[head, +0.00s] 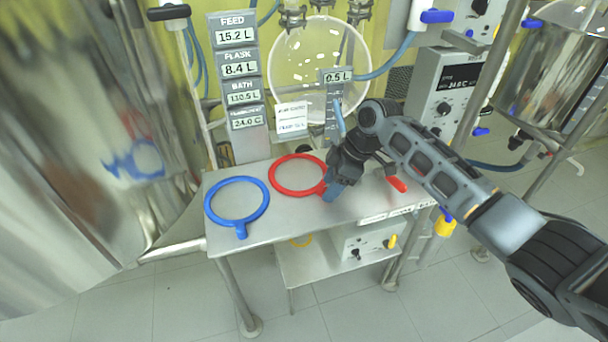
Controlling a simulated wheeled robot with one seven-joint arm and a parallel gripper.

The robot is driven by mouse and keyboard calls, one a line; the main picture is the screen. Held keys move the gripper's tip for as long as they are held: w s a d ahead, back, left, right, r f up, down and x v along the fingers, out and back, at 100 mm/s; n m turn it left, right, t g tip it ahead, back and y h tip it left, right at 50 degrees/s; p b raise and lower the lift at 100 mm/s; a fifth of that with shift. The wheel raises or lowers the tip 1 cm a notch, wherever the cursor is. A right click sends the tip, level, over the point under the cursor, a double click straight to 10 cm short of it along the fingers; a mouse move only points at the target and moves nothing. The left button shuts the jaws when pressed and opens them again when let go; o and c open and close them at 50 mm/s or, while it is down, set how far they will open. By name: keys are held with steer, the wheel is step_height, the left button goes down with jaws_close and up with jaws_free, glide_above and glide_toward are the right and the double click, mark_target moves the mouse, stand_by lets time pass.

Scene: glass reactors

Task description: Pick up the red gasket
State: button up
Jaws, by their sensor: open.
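The red gasket (273,174) is a flat ring with a short tab, lying on the steel table (285,222) near its middle. Its tab is at the lower right of the ring. My gripper (330,190) is open and reaches down at this tab from the right. The fingers partly hide the tab, and I cannot tell whether they touch it.
A blue gasket (208,209) lies on the table to the left. A red-handled item (397,184) is at the right. Display panels (238,68) and a round glass vessel (300,60) stand behind. A lower shelf holds a white box (358,240).

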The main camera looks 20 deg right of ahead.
steer(key=shift+w+a+f, duration=0.1)
steer(key=shift+a+f, duration=0.1)
steer(key=shift+f, duration=0.35)
steer(key=shift+c, duration=0.4)
jaws_close()
